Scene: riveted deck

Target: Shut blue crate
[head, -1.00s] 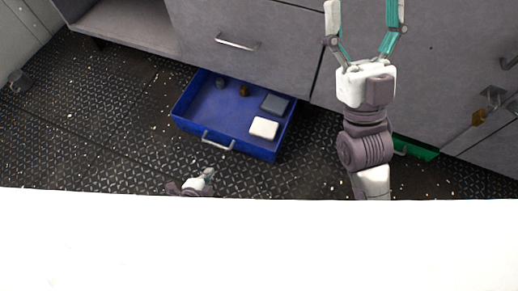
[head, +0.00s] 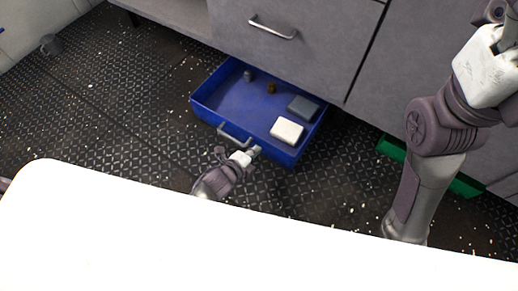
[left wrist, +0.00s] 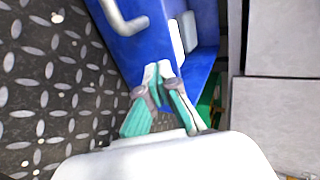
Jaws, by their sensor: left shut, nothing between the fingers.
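The blue crate (head: 222,98) is an open-topped drawer standing out from under the grey cabinet, with a pale bar handle (head: 234,136) on its front. My left gripper (head: 255,151) is shut and empty, close to the crate's front wall, right of the handle. In the left wrist view the shut fingertips (left wrist: 158,70) lie over the blue front wall (left wrist: 142,50); I cannot tell whether they touch it. The handle (left wrist: 125,18) shows there too. My right gripper (head: 500,35) is at the top right, its fingers mostly cut off by the frame edge.
In the crate lie a white block (head: 287,131), a grey-blue block (head: 303,107), a small grey piece (head: 248,76) and a small brown piece (head: 271,88). A green crate (head: 462,184) sits low to the right, partly behind my right arm. Bare riveted deck (head: 130,95) lies left.

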